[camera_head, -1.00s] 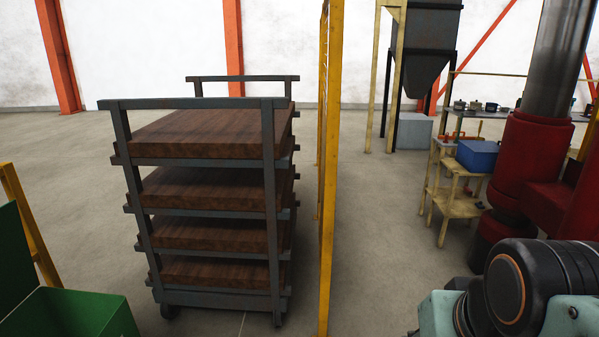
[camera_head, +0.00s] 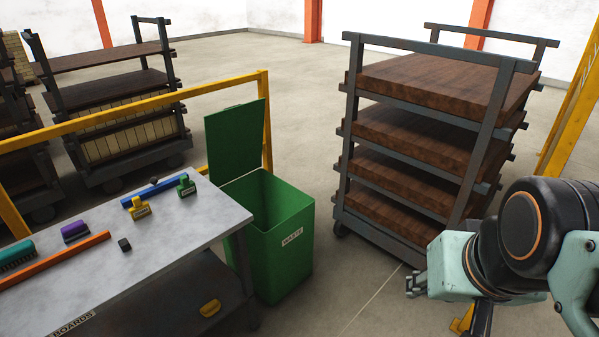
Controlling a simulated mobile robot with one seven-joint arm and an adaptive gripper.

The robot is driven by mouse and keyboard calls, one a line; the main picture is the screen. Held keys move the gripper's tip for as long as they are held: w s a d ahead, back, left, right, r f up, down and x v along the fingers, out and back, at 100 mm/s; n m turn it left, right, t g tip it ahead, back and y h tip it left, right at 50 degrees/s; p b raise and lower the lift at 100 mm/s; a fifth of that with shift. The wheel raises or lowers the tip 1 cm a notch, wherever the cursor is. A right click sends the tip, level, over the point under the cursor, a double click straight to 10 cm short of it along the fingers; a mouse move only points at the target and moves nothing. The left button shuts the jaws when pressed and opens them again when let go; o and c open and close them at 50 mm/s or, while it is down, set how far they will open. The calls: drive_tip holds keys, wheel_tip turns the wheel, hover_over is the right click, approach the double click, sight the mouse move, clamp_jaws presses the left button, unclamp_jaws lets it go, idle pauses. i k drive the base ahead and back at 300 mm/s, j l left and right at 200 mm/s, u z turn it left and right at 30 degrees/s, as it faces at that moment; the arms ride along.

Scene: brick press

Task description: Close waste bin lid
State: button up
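The green waste bin (camera_head: 280,243) stands on the floor left of the picture's middle, with a "WASTE" label on its front. Its lid (camera_head: 238,137) is open and stands upright at the bin's back left edge. My arm is at the lower right, well apart from the bin.
A grey table (camera_head: 170,232) with stamps and bars stands left of the bin, close to it. A wheeled rack (camera_head: 352,150) of brown boards stands right of the bin. A yellow rail (camera_head: 130,107) runs behind the table. Floor is free in front of the bin.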

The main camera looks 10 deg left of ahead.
sight(234, 135)
drive_tip(key=i+u, duration=0.15)
drive_tip(key=u, duration=0.7)
drive_tip(key=i+l, duration=0.15)
drive_tip(key=i, duration=0.3)
drive_tip(key=i+l+u, duration=0.1)
drive_tip(key=i, duration=0.35)
drive_tip(key=i+l, duration=0.15)
drive_tip(key=i, duration=0.3)
drive_tip(key=i+l, duration=0.2)
drive_tip(key=i, duration=0.2)
drive_tip(key=i+u, duration=0.25)
drive_tip(key=i+l+z, duration=0.1)
drive_tip(key=i+l, duration=0.2)
drive_tip(key=i, duration=0.2)
